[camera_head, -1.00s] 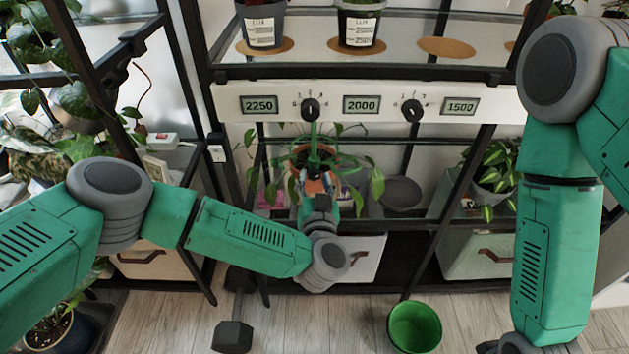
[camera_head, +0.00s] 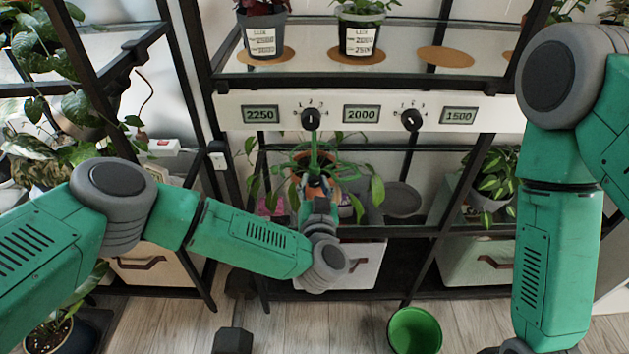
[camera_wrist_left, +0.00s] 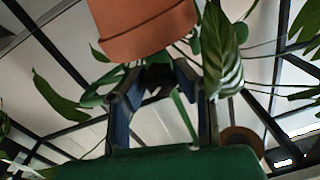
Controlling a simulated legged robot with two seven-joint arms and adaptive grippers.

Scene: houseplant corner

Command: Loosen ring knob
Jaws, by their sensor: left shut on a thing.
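A terracotta pot (camera_head: 325,168) with a leafy plant sits behind a green ring holder (camera_head: 316,147) below the white panel. The pot also shows large at the top of the left wrist view (camera_wrist_left: 145,27). My left gripper (camera_head: 318,180) reaches up in front of the pot. In the left wrist view its two fingers (camera_wrist_left: 158,84) are closed in on a small dark part just below the pot, seemingly the ring knob. The fingers hide most of that part, so its shape and turn cannot be told. My right arm comes down at the right; its gripper is out of the picture.
The white panel (camera_head: 390,98) above carries black dials and number displays. Potted plants stand on the glass shelf (camera_head: 480,61). A grey saucer (camera_head: 402,198) lies right of the pot. A green bucket (camera_head: 414,330) stands on the floor. Leaves hang around the gripper.

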